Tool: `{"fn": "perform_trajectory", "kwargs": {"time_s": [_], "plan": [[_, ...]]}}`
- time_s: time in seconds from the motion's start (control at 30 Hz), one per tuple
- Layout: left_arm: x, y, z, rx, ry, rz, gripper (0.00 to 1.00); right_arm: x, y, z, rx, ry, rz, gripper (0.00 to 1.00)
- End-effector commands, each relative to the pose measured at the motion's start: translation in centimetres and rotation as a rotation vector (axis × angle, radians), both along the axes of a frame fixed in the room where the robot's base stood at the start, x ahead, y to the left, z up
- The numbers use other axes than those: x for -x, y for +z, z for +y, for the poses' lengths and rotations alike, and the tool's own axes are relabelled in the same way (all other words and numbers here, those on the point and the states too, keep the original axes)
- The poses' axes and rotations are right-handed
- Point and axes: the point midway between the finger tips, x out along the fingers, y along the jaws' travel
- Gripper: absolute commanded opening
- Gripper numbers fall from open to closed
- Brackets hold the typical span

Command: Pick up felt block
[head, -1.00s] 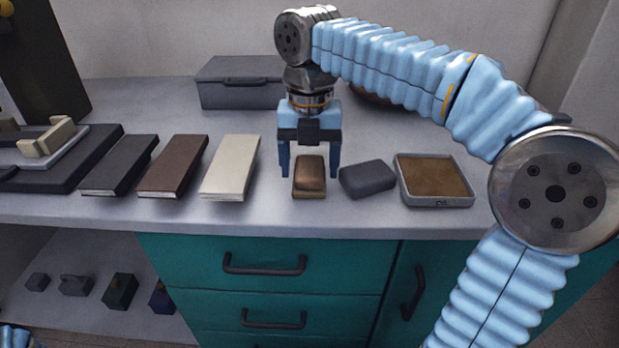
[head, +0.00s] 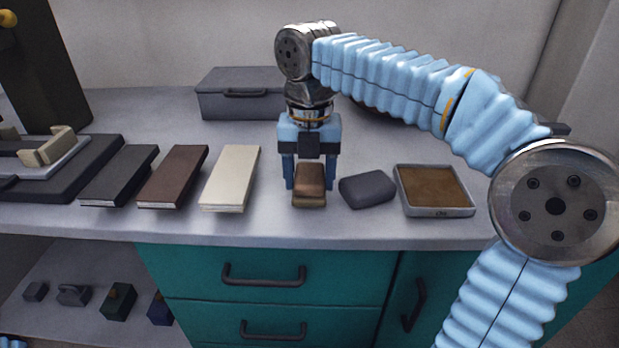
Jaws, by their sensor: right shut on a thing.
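The felt block (head: 310,180), brown and rounded on top with a lighter lower layer, is at the front part of the grey counter. My right gripper (head: 310,176) points down over it, with one blue finger on its left side and one on its right, shut on it. I cannot tell whether the block is clear of the counter. The fingers hide part of its sides.
A dark grey rounded block (head: 367,189) lies close on the right, then a tray with a brown pad (head: 434,190). A cream book-like cover (head: 231,179), a brown one (head: 173,177) and a black one (head: 120,176) lie left. A grey box (head: 240,95) stands behind.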

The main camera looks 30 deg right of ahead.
Motion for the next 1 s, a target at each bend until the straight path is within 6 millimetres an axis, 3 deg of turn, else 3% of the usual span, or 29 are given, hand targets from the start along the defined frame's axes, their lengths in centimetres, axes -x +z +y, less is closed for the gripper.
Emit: {"fn": "perform_trajectory", "kwargs": {"time_s": [0.17,0.43,0.7,1.0], "plan": [[0.0,0.6,0.0,0.0,-0.001,0.0,0.4,0.1,3.0,0.0,-0.001,0.001,-0.004,0.3],[0.0,1.1,0.0,0.001,-0.001,0.0,0.4,5.2,8.8,0.4,-0.002,0.003,-0.006,0.3],[0.0,0.5,0.0,0.001,-0.001,0.0,0.4,11.6,11.3,0.8,-0.002,0.003,-0.003,0.3],[0.0,1.3,0.0,0.001,-0.002,0.0,0.4,14.0,12.4,1.0,0.0,0.001,0.0,0.3]]}}
